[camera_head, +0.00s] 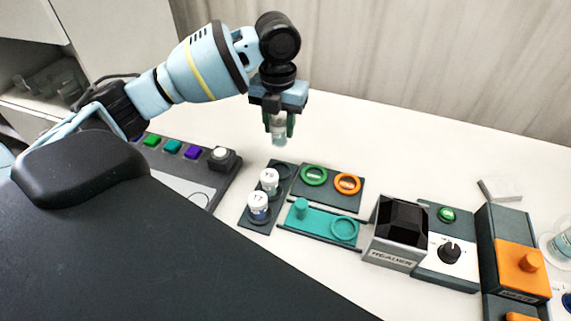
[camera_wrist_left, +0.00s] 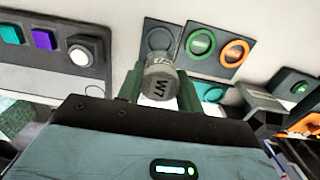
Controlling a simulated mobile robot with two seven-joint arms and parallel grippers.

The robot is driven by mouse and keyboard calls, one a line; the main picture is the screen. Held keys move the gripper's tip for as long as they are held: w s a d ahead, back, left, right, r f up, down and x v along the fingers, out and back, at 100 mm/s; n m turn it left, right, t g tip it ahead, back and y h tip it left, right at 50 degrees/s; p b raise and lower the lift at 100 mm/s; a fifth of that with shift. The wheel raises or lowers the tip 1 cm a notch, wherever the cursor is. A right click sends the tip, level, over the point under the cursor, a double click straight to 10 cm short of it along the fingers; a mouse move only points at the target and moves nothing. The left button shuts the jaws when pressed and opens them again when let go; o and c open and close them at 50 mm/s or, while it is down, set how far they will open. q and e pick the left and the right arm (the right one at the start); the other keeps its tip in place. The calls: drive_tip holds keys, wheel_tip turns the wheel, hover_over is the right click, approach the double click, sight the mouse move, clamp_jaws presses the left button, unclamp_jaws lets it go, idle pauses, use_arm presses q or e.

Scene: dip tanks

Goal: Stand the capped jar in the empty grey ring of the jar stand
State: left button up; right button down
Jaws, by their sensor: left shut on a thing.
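My left gripper (camera_head: 279,124) is shut on the capped jar (camera_head: 279,138), held upright in the air behind the jar stand (camera_head: 247,222). In the left wrist view the capped jar (camera_wrist_left: 159,82) shows its grey lid marked W7 between the fingers. The dark stand holds two white-lidded jars, one in the middle (camera_head: 269,181) and one in front (camera_head: 258,207). The empty grey ring (camera_head: 282,170) is at its back end, below and in front of the held jar. In the left wrist view the empty ring (camera_wrist_left: 160,38) shows just beyond the jar. My right gripper is not in view.
A button panel (camera_head: 190,170) lies left. The table behind is clear.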

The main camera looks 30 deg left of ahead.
sight(279, 138)
use_arm(q)
wheel_tip(279, 138, down, 4)
drive_tip(key=shift+s+f, duration=0.1)
drive_tip(key=shift+s, duration=0.05)
drive_tip(key=shift+f, duration=2.95)
drive_tip(key=shift+f, duration=0.1)
drive_tip(key=o, duration=1)
wheel_tip(279, 138, up, 12)
drive_tip(key=shift+r, duration=0.15)
